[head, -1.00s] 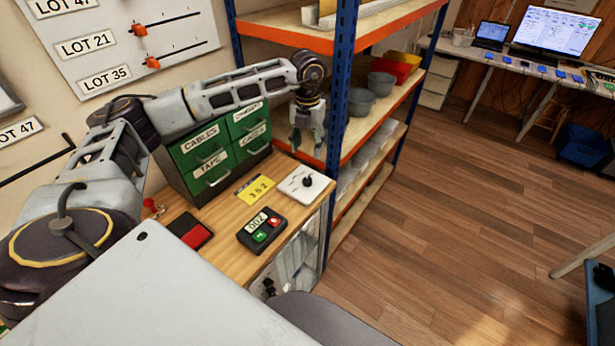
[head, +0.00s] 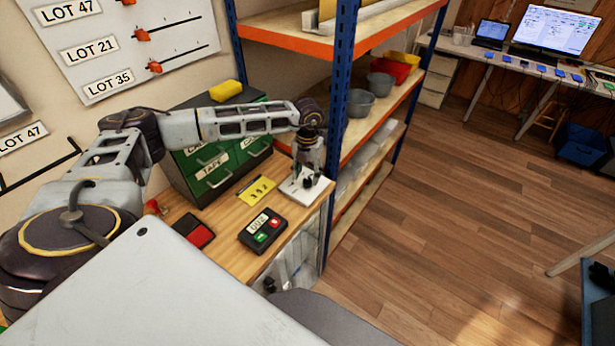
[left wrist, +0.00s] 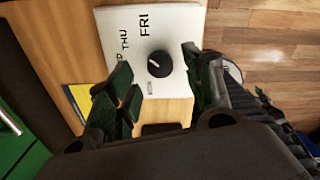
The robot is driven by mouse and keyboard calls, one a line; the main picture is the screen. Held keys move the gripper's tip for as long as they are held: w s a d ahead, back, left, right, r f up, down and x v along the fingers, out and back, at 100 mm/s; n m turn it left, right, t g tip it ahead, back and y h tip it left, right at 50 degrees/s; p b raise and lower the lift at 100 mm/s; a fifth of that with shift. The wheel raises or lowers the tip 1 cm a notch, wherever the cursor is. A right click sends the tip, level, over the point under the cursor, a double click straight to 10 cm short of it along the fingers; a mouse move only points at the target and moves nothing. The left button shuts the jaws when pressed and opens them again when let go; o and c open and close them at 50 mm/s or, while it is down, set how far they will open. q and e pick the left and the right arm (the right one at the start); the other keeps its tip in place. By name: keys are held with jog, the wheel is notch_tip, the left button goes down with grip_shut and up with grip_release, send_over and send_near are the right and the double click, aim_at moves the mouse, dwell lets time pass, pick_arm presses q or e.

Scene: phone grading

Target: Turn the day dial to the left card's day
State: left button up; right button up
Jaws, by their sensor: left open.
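The day dial is a black knob (left wrist: 159,64) on a white plate (left wrist: 185,22). THU and FRI show in black letters on the plate in the left wrist view, with another label partly cut off. The knob's pointing direction is too small to tell surely. In the head view the plate (head: 318,188) lies at the right end of the wooden counter. My left gripper (head: 307,178) is open and points down over it, its fingers on either side of the knob, apart from it in the wrist view. A yellow card (head: 257,190) lies left of the plate; its marks are hard to read.
A black box with green and red buttons (head: 263,232) and a red-and-black pad (head: 200,233) lie on the counter (head: 222,258). Green drawers (head: 213,172) stand behind, with a yellow block (head: 225,90) on top. A blue shelf post (head: 342,90) rises close by on the right.

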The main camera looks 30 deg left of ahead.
aim_at(307, 183)
pick_arm(q)
jog(key=shift+f, duration=1.45)
jog(key=c, duration=1.1)
jog(key=shift+o, duration=0.2)
